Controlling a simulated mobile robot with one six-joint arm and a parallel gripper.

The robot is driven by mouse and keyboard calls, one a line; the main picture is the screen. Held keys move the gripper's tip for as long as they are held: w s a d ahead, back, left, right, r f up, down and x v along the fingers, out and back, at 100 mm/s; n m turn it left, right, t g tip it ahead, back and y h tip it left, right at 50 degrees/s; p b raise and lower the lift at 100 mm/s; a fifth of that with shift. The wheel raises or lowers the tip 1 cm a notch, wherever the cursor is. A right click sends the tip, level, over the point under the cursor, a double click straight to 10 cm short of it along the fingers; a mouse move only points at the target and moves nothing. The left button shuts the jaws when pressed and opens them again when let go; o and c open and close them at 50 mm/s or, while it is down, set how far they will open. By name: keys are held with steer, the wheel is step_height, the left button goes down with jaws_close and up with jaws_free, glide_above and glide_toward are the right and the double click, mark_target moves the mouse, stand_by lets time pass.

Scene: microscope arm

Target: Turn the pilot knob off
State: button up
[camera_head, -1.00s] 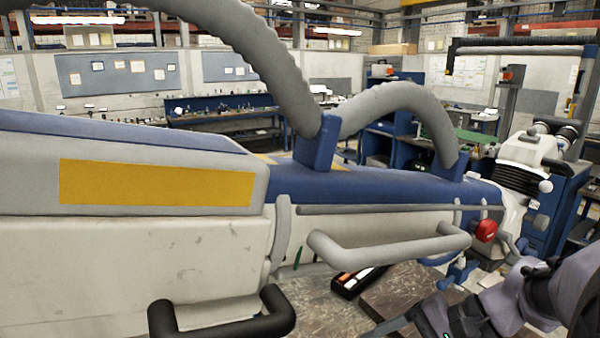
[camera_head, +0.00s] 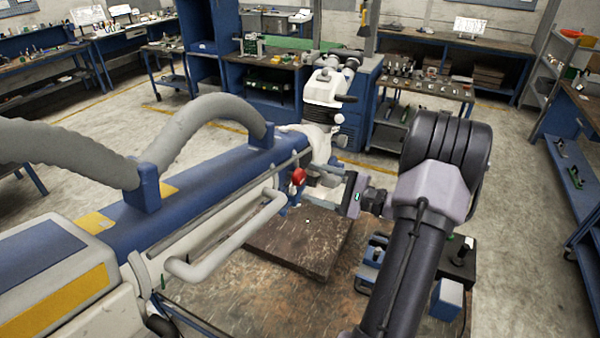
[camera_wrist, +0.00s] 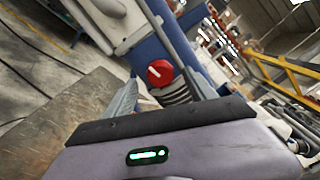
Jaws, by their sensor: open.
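The pilot knob (camera_head: 298,176) is a red round knob on the side of the blue and white microscope arm (camera_head: 225,185), in the middle of the head view. In the wrist view the red knob (camera_wrist: 160,72) faces me and carries a white pointer mark. My gripper (camera_wrist: 162,88) is open, its fingers to the left and right of the knob in the picture. I cannot tell the exact gap between fingertips and knob. In the head view my gripper is just right of the knob, its fingers small and partly hard to make out.
A grey handrail (camera_head: 230,240) runs along the arm left of the knob. A dark brown board (camera_head: 300,245) lies below on the worn worktop. A white microscope head (camera_head: 322,90) stands beyond the knob. A joystick box (camera_head: 460,258) is at the right.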

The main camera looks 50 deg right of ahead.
mark_target(304, 178)
steer(key=x, duration=0.4)
steer(key=shift+w+p, duration=0.25)
steer(key=shift+p, duration=0.1)
steer(key=shift+c, duration=0.3)
steer(key=c, duration=1.3)
